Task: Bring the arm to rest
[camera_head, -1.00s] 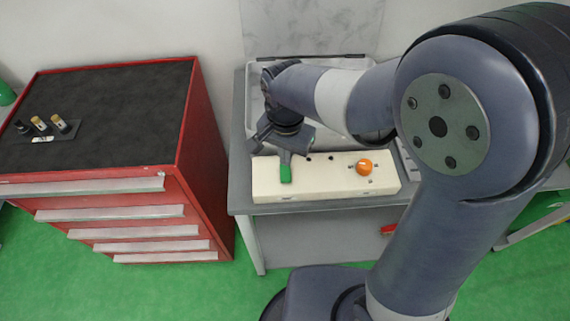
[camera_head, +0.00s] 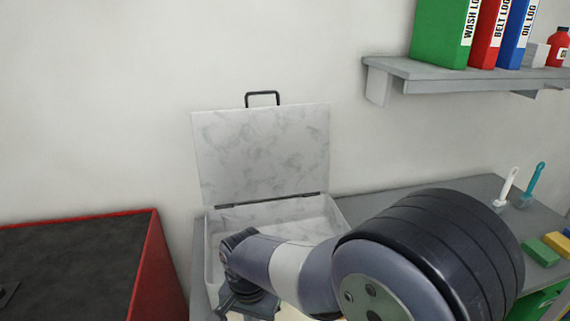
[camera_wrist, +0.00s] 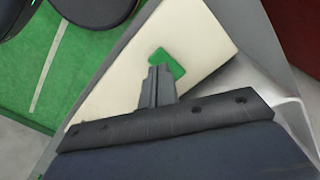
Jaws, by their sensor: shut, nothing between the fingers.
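My arm reaches over the grey bench from the right in the head view, bent down at the wrist. The fingertips of my gripper are cut off by the bottom edge there. In the wrist view my gripper (camera_wrist: 159,72) is shut, with the fingers together and nothing between them. The fingertips point at a green piece (camera_wrist: 170,63) on a cream-white block (camera_wrist: 205,42) and overlap its edge in the picture. I cannot tell whether they touch it.
An open case with a marbled lid (camera_head: 262,155) stands behind my wrist. A red cabinet (camera_head: 160,265) is at left. A wall shelf (camera_head: 455,73) with binders is at upper right. Brushes (camera_head: 507,188) and sponges (camera_head: 542,251) are on the bench at right.

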